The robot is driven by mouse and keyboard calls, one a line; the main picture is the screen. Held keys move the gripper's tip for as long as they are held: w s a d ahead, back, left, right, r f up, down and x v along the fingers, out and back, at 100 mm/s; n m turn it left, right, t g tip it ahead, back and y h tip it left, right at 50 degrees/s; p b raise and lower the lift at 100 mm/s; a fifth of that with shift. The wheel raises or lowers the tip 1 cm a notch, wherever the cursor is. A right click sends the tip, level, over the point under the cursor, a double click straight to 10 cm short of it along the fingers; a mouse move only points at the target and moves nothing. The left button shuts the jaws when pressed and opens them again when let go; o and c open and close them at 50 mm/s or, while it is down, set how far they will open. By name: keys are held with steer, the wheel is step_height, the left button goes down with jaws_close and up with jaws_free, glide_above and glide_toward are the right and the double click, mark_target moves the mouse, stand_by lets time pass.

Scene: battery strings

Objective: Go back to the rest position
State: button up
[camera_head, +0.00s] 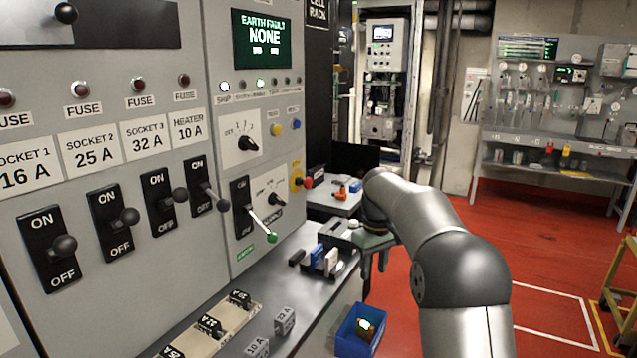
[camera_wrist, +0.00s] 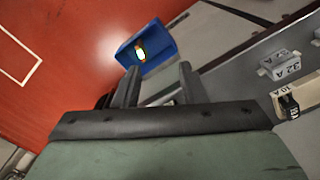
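My gripper (camera_head: 375,268) hangs fingers down beside the edge of the grey bench, at the end of my arm in the head view. In the wrist view its two dark fingers (camera_wrist: 159,72) stand apart with nothing visible between them. A blue bin (camera_head: 342,346) lies below and nearer the camera in the head view. The gripper does not appear to touch the bin.
The panel with black switch levers (camera_head: 120,217) stands at left. The bench holds a cream fuse tray (camera_head: 233,318), loose grey fuse blocks (camera_head: 285,320), and blue and white blocks (camera_head: 331,261) close to my gripper. Open red floor (camera_head: 540,250) lies right; a yellow frame (camera_head: 622,285) stands at the right edge.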

steer(key=s+r+m+p, duration=0.1)
steer(key=s+m, duration=0.2)
steer(key=s, duration=1.9)
steer(key=s+f+m, duration=0.1)
steer(key=s+f, duration=0.2)
steer(key=s, duration=0.5)
steer(key=s+f+m, duration=0.1)
steer(key=s+f, duration=0.1)
steer(key=s, duration=0.6)
steer(key=shift+s+d+f+m, duration=0.25)
steer(key=shift+s+f+m, duration=0.05)
steer(key=shift+s+f, duration=0.1)
